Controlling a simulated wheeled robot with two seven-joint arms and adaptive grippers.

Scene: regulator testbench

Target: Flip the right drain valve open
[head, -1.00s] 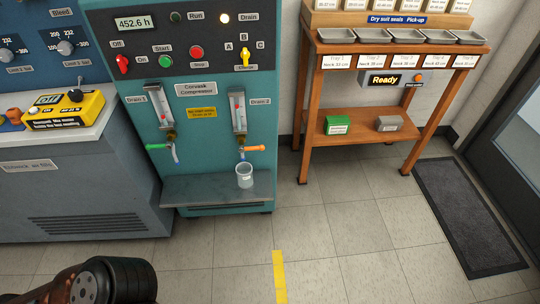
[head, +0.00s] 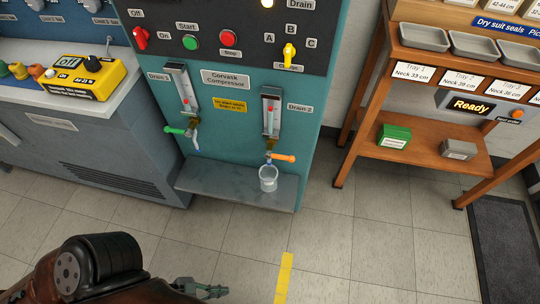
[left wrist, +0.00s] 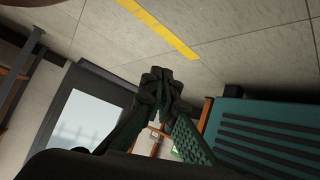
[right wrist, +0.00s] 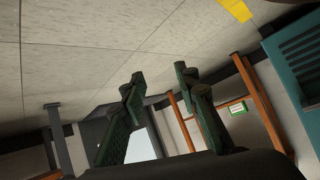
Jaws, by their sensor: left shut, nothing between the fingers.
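The right drain valve, labelled Drain 2, has an orange handle (head: 283,157) that points to the right, below a sight tube (head: 270,112) on the teal compressor (head: 230,130). A clear cup (head: 268,179) stands under its spout on the grey shelf (head: 225,184). The left valve, Drain 1, has a green handle (head: 174,130) pointing left. My left gripper (head: 218,292) is low at the bottom of the head view, well short of the compressor; its fingers (left wrist: 160,80) are together and empty. My right gripper (right wrist: 158,82) shows only in its wrist view, fingers apart and empty.
A wooden rack (head: 365,115) with trays and a Ready display (head: 466,105) stands right of the compressor. A grey bench (head: 90,150) with a yellow box (head: 85,78) is at left. A dark mat (head: 503,240) lies at right. Tiled floor with a yellow stripe (head: 284,275) is clear in front.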

